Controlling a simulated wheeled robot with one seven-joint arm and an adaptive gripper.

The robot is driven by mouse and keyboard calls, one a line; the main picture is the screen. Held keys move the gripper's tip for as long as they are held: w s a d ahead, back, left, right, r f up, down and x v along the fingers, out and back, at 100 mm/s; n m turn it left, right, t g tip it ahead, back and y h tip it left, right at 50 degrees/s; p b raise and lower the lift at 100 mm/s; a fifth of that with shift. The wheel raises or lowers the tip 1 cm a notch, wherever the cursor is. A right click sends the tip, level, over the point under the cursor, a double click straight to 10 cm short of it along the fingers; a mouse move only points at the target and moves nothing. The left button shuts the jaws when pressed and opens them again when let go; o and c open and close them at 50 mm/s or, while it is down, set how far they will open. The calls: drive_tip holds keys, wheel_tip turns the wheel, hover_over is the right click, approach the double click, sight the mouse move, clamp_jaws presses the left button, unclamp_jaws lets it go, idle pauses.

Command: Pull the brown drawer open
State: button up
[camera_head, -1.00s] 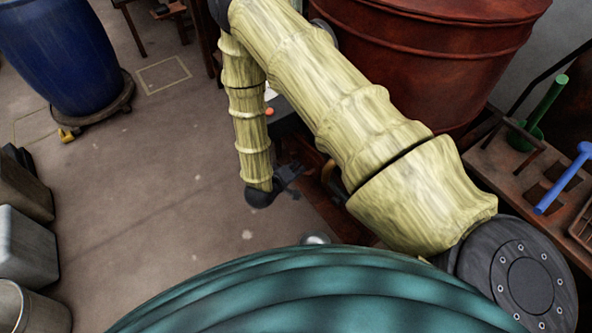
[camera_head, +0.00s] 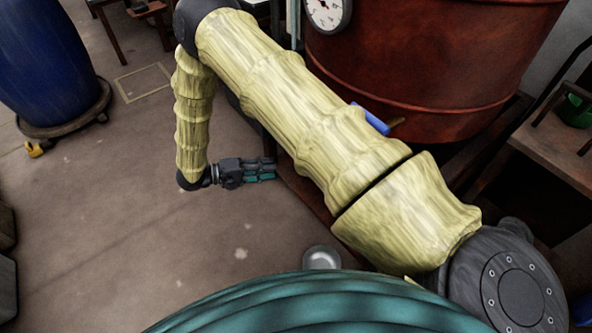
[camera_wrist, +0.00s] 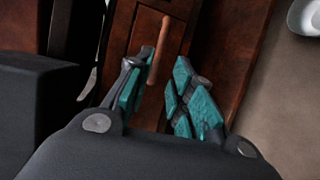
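The brown drawer's front (camera_wrist: 188,25) shows in the wrist view as a reddish-brown wooden panel. A long orange-brown bar handle (camera_wrist: 162,45) stands on it. My gripper (camera_wrist: 167,58) has teal fingers, spread apart, with the handle between them, nearer the left finger. I cannot tell whether that finger touches it. In the head view my gripper (camera_head: 274,170) is low beside the wooden structure under the red-brown vat. My own arm hides most of the drawer there.
The red-brown vat (camera_head: 430,60) with a gauge (camera_head: 327,12) stands at the back. A blue barrel (camera_head: 40,65) stands at the far left. A wooden bench (camera_head: 560,150) is at right. A round metal dish (camera_head: 321,258) lies near the front.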

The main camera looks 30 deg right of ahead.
drive_tip(key=b+x, duration=0.2)
drive_tip(key=x, duration=0.9)
drive_tip(key=shift+a+b, duration=0.1)
drive_tip(key=shift+b, duration=0.3)
clamp_jaws()
